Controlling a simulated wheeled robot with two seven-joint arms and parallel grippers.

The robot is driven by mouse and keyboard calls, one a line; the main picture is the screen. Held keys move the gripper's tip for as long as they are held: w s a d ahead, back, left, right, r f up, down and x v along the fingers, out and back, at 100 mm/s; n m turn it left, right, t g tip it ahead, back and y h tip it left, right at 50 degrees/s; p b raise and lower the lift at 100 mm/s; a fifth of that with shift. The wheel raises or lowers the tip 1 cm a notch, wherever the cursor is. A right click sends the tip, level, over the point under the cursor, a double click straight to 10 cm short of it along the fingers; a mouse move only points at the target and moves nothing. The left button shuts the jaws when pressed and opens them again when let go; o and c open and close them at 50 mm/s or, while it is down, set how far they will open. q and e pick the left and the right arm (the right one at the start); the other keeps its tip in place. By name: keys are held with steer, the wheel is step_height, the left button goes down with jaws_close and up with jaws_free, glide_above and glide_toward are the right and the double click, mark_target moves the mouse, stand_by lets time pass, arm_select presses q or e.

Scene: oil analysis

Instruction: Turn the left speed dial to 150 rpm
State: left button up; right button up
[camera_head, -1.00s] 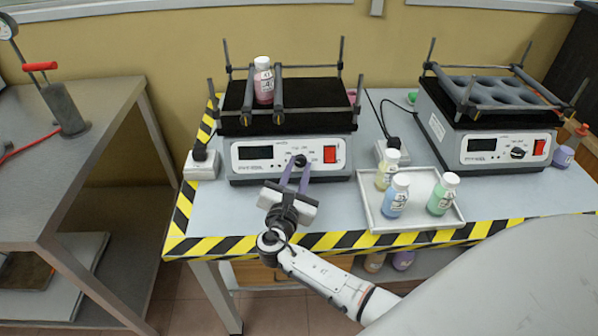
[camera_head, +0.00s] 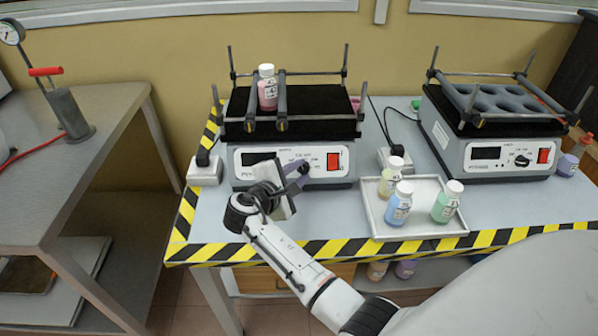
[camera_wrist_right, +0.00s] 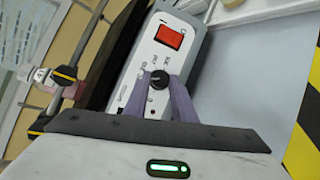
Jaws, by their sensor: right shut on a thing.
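The left shaker (camera_head: 240,167) stands on the table with its front panel facing me. Its black speed dial (camera_wrist_right: 159,80) sits between the two purple fingertips of my right gripper (camera_wrist_right: 163,82) in the right wrist view. The dial also shows in the head view (camera_head: 303,168). The right gripper (camera_head: 297,173) is shut on the dial and comes at it from the front left, with its body tilted. The red switch (camera_head: 333,161) is to the right of the dial. My left gripper is not in view.
A tray (camera_head: 376,226) with three bottles is to the right of the arm. A second shaker (camera_head: 455,160) stands farther right. A power socket (camera_head: 205,172) is at the left.

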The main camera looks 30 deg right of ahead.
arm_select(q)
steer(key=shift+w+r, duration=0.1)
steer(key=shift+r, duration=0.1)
arm_select(e)
steer(key=shift+m+g, duration=0.3)
steer(key=shift+m, duration=0.3)
steer(key=shift+y, duration=0.3)
steer(key=o, duration=1.1)
steer(key=shift+c, duration=0.2)
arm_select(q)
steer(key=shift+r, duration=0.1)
